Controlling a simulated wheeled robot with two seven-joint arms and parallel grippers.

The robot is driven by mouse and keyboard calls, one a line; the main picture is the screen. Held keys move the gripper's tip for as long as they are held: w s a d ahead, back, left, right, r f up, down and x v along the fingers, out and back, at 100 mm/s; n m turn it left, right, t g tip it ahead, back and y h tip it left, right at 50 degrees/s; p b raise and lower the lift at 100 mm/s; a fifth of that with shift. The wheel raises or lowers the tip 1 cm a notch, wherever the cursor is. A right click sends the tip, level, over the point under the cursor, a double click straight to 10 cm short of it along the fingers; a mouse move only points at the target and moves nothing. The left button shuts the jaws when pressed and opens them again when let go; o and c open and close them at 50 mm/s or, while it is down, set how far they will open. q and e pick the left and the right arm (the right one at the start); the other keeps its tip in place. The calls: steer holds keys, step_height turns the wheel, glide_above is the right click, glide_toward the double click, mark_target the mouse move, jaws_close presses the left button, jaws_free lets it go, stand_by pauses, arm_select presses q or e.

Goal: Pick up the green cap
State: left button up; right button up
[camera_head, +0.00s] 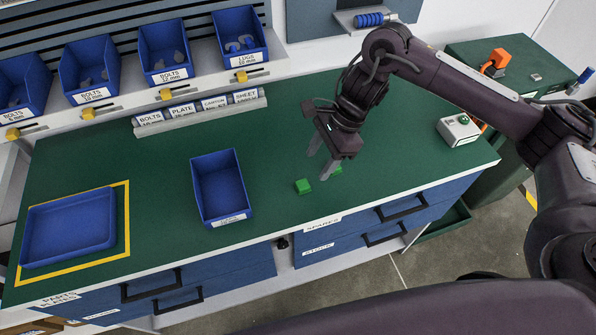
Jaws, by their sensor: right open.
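A small bright green piece (303,186) lies on the green bench top, right of the blue open bin. A second small green piece (338,170) shows just to its right, partly hidden by my gripper. I cannot tell which of them is the cap. My right gripper (318,167) is open and empty, its fingers pointing down just above and behind these pieces. It does not appear to touch either one. My left gripper is not in view.
A blue open bin (204,163) stands left of the green pieces. A blue tray (33,220) lies inside a yellow outline at far left. A grey control box (459,123) sits at right. Bench between bin and tray is clear.

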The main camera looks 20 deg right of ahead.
mark_target(304, 184)
steer(key=shift+s+a+f+p, duration=0.2)
steer(key=shift+a+f, duration=0.1)
steer(key=shift+f, duration=0.25)
steer(key=shift+s+a+f+p, duration=0.1)
steer(key=shift+s+a+f, duration=0.15)
steer(key=shift+f, duration=0.3)
steer(key=x, duration=0.1)
steer(key=p+x, duration=0.1)
steer(key=x, duration=0.1)
steer(key=shift+w+a+f+p, duration=0.2)
steer(key=shift+w+f+p, duration=0.1)
steer(key=shift+p, duration=0.1)
steer(key=shift+a+f, duration=0.15)
steer(key=shift+f, duration=0.3)
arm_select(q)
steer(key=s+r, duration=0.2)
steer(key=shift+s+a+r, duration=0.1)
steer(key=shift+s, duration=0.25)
arm_select(e)
steer(key=c, duration=1)
